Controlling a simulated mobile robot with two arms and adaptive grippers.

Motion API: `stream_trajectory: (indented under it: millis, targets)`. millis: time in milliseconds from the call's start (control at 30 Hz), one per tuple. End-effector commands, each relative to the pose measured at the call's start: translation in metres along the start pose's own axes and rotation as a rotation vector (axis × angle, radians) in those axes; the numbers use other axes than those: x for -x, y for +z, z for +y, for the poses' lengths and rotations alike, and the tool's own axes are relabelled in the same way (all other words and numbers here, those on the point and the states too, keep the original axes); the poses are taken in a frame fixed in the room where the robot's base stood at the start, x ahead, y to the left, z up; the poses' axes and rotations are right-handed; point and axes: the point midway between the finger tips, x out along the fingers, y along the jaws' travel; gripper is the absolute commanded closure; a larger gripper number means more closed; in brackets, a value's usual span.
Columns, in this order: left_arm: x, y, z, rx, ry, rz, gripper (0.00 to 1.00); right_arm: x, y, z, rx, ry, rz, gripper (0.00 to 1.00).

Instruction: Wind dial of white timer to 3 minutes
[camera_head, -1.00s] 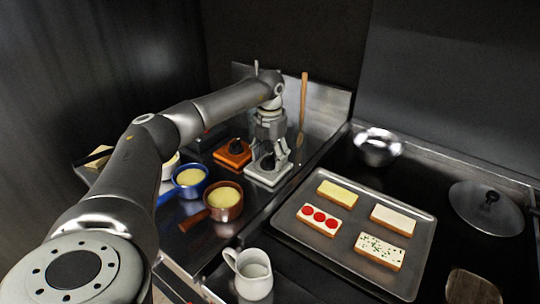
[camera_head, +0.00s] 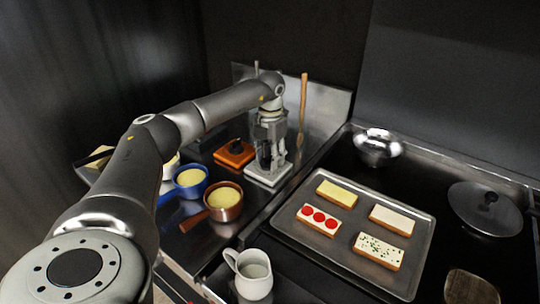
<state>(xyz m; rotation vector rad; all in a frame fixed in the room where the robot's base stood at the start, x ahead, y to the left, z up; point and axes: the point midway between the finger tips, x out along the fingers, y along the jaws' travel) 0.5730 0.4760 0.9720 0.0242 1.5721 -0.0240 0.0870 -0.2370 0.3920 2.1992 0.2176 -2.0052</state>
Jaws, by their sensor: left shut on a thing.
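The white timer (camera_head: 258,177) stands on the steel counter, beside an orange timer (camera_head: 233,152) with a dark dial. My left gripper (camera_head: 268,165) points straight down over the white timer and is shut on its dial. The fingers hide most of the dial, so its setting cannot be read. My right gripper is not in view.
A blue pan (camera_head: 188,182) and a copper pan (camera_head: 224,203) with yellow contents stand left of the timers. A white jug (camera_head: 252,276) is in front. A tray (camera_head: 290,233) of topped bread slices, a metal bowl (camera_head: 378,147) and a lid (camera_head: 486,208) lie to the right.

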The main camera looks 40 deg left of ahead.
Motion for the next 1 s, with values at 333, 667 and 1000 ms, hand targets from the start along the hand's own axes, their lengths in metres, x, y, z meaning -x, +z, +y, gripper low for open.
stream_trajectory:
  millis: [333,667,1000]
  targets:
    - [0.002,0.0,-0.002,-0.308,0.001,-0.003,0.81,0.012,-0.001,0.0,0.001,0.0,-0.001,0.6]
    - [0.002,0.0,-0.004,-0.586,0.001,-0.004,0.81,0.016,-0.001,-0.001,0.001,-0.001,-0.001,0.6]
    - [0.001,-0.001,-0.005,-0.757,0.001,-0.005,0.81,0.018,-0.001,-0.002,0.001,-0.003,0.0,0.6]
